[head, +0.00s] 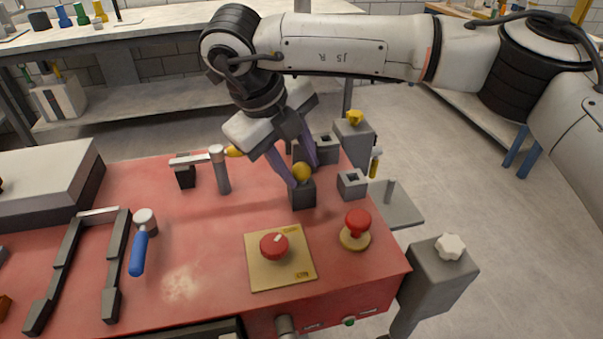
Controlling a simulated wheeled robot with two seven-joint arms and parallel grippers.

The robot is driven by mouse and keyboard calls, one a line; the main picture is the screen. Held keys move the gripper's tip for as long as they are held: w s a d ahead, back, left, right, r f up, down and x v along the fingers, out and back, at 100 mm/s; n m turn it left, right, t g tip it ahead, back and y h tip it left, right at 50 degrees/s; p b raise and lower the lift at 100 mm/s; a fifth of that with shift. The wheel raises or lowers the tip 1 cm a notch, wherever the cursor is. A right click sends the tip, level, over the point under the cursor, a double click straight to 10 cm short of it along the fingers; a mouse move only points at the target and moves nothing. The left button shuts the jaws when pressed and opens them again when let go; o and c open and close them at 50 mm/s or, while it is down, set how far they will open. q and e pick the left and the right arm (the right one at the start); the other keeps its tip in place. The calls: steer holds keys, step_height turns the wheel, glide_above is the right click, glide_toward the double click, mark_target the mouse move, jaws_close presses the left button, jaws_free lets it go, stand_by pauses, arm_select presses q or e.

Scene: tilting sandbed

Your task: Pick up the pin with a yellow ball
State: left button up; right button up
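The pin's yellow ball (302,172) sits at the top of a small dark block (303,195) on the red table. The pin's shaft is hidden, apparently inside the block. My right gripper (304,176) reaches down from above with its two purplish fingers on either side of the ball. The fingertips are very near the ball, but I cannot tell whether they press on it. My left gripper is not in view.
On the red table (200,260), a grey post with a lever (221,172) stands left of the block. A hollow grey block (351,186), a red mushroom knob (357,221) and a red button on a yellow plate (259,272) are nearby.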

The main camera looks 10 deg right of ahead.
jaws_close()
steer(key=shift+r, duration=0.1)
